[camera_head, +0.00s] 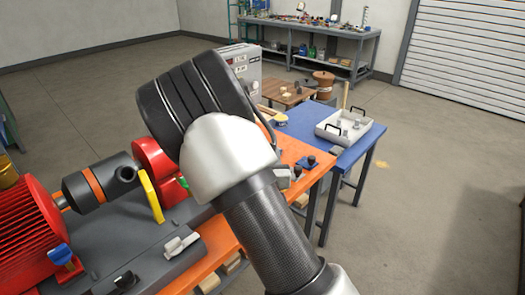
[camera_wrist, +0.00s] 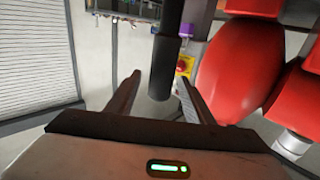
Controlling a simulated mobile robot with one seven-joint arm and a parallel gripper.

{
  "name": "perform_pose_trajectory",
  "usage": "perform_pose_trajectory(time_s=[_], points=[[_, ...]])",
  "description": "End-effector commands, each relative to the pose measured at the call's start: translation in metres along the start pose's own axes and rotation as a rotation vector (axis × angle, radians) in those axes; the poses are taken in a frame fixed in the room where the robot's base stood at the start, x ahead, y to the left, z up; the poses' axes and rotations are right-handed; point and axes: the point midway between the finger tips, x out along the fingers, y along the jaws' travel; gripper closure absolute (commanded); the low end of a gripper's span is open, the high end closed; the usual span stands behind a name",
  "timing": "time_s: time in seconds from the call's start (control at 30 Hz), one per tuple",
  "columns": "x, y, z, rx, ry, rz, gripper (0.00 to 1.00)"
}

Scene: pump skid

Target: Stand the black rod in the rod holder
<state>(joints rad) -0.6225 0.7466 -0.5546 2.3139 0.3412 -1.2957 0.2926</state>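In the wrist view, a dark cylinder that looks like the black rod (camera_wrist: 163,65) runs down from the top edge, and its rounded lower end lies between the two fingers of my gripper (camera_wrist: 158,78). The fingers are apart, with a clear gap between the left finger and the cylinder. On the right the gap is narrow, and I cannot tell whether that finger touches it. In the head view my arm fills the middle and hides my gripper and the rod. I cannot make out the rod holder for certain in either view.
The head view shows red pump machinery (camera_head: 28,240) at left on an orange bench (camera_head: 222,246). A blue table (camera_head: 303,123) with a pale handled tray (camera_head: 333,133) stands to the right. Large red rounded parts (camera_wrist: 240,70) are close on the wrist view's right. Floor at right is clear.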

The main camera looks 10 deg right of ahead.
Motion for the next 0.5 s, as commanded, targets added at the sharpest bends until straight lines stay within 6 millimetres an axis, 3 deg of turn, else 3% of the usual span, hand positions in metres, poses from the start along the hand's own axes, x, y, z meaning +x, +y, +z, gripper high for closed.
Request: perform_pose_trajectory(time_s=[0.27,0.5], points=[[-0.01,-0.001,0.002,0.001,-0.004,-0.001,0.52],[-0.059,0.0,0.002,0.0,-0.005,-0.001,0.52]])
